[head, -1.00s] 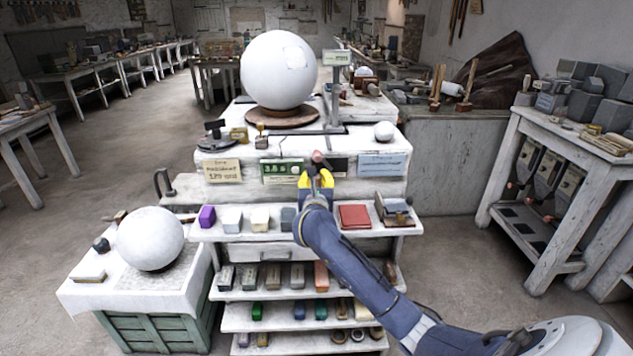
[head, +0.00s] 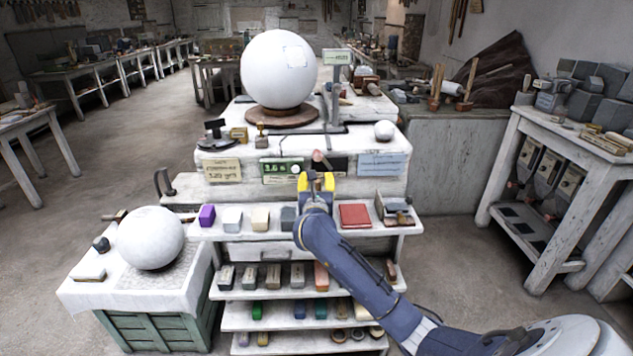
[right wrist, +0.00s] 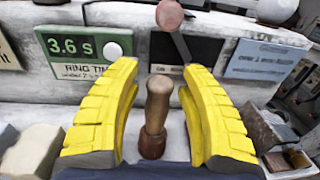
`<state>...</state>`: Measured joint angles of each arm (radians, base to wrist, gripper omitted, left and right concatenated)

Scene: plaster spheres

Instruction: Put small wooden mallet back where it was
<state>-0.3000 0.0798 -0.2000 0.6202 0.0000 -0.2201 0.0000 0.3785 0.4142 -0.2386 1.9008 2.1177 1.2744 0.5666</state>
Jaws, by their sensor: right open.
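The small wooden mallet (right wrist: 157,105) appears in the right wrist view as a tan handle standing nearly upright, with a darker reddish-brown lower end. It is in front of the stand's face, between my right gripper's fingers in the picture, with gaps on both sides. My right gripper (right wrist: 160,70) has two yellow fingers spread apart, touching nothing that I can see. In the head view the right gripper (head: 317,181) is over the upper shelf, and the mallet is mostly hidden behind it. My left gripper is not in view.
A pinkish round-ended tool (right wrist: 170,15) on a dark stem is just beyond the fingers. Small blocks (head: 261,218), a red box (head: 355,216) and a dark tool (head: 396,213) line the shelf (head: 335,236). A large white sphere (head: 278,75) stands above.

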